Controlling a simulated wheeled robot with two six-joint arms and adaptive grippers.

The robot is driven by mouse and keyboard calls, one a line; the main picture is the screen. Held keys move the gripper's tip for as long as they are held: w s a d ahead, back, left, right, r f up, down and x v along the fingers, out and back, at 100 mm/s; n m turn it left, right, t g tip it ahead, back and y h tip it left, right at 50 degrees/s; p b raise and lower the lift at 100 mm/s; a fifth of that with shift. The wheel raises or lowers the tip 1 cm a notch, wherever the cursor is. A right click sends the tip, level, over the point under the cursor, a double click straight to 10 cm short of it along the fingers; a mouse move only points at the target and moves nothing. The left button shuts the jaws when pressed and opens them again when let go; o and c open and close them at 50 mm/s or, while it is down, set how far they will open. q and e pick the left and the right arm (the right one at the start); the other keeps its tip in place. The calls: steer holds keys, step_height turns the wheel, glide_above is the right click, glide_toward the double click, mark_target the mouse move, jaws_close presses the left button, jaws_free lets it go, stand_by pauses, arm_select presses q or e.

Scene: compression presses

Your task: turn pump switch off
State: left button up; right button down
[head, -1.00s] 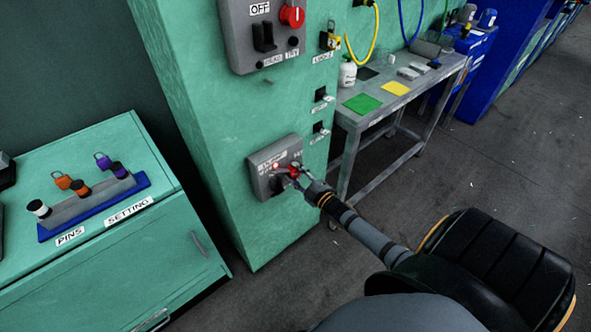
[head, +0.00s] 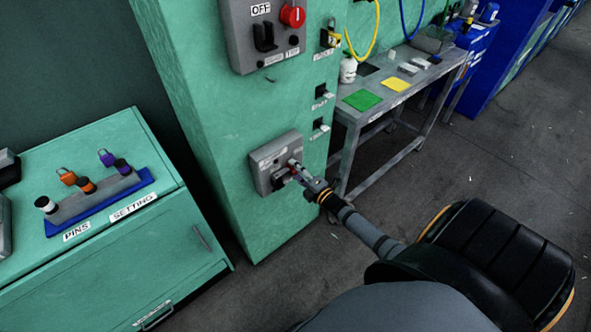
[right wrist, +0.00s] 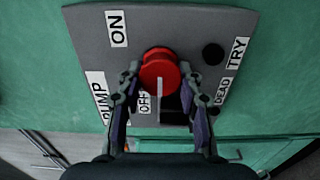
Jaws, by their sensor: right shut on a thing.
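The pump switch is a red round knob (right wrist: 158,70) on a grey panel (right wrist: 85,45) marked PUMP, ON, OFF, TRY and DEAD in the right wrist view. A pale pointer on the knob runs toward the bottom of that picture, beside the OFF label (right wrist: 144,103). My right gripper (right wrist: 157,78) is shut on the knob, one finger on each side. In the head view the panel (head: 262,178) is low on the green cabinet, and my right gripper (head: 296,172) reaches it from the right and partly hides the knob. My left gripper is not in view.
A larger grey panel (head: 240,45) with another red knob (head: 292,16) and an OFF label is above. A grey bench (head: 375,112) stands to the right. A green cabinet (head: 110,260) with a blue pin tray (head: 60,228) is at left. Dark floor is open at right.

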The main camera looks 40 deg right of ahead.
steer(key=shift+f, duration=0.1)
stand_by(0.3)
steer(key=c, duration=0.9)
jaws_free()
steer(key=shift+o, duration=0.2)
steer(key=s, duration=1.2)
steer(key=shift+d, duration=0.45)
